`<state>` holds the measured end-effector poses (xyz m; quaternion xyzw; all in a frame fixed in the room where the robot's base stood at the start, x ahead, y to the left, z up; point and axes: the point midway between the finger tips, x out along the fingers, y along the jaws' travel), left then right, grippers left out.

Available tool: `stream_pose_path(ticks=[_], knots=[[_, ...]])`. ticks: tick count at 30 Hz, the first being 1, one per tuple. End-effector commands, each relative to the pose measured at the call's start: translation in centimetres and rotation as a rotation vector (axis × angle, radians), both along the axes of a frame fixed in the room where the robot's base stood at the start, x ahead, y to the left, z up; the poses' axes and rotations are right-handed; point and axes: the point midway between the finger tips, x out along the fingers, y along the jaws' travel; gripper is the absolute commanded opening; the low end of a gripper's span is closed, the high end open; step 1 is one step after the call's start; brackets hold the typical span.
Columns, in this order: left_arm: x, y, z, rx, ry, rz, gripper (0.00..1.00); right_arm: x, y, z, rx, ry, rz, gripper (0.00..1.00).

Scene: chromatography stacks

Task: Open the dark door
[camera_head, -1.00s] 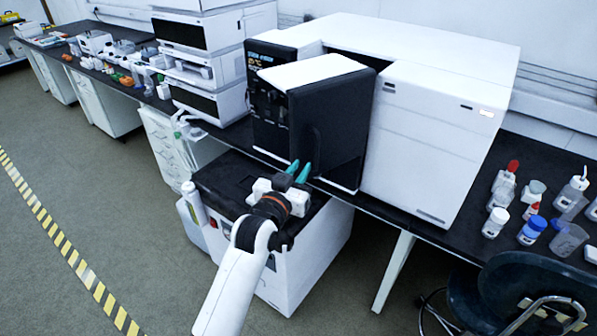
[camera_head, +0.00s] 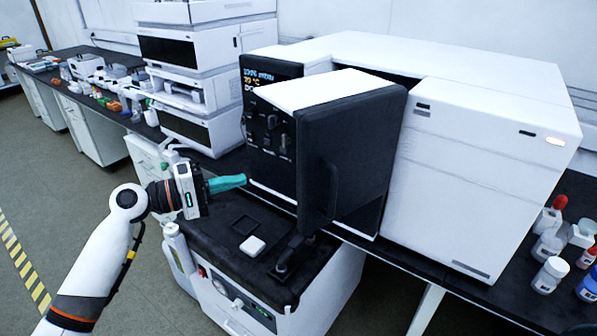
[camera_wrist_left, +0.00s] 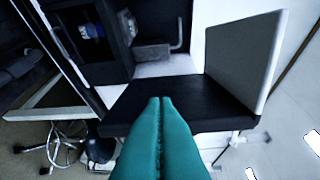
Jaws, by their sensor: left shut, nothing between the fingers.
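The dark door (camera_head: 358,155) is a black panel with a long vertical handle (camera_head: 331,190), on the front of a dark unit with a white top in the head view. I cannot tell whether it stands ajar. My left gripper (camera_head: 243,180) is shut and empty, left of the door and handle, its teal fingers pointing right near the knob panel (camera_head: 272,128). My right gripper is not in view.
A large white instrument body (camera_head: 480,170) adjoins the unit on the right. A low cabinet with a black top (camera_head: 235,220) stands below my gripper, carrying a small white block (camera_head: 252,246). Stacked white modules (camera_head: 200,70) stand behind left; bottles (camera_head: 548,275) stand at right.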

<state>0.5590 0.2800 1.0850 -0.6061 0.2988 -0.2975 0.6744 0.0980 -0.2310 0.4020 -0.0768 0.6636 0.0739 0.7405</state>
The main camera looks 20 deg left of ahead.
Motion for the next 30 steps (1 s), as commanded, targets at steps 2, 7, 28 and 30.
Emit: stream_pose_path(ticks=[2,7,28,30], knots=[[-0.9,0.7,0.7,-0.047,0.027,-0.036,0.00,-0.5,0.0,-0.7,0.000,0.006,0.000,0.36],[-1.2,0.5,1.9,-0.091,0.046,-0.065,0.00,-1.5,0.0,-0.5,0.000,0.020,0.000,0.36],[2.7,-9.4,2.0,-0.087,0.045,-0.064,0.00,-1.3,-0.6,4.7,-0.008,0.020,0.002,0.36],[2.3,-9.8,1.9,-0.088,0.045,-0.063,0.00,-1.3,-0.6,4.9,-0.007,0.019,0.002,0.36]])
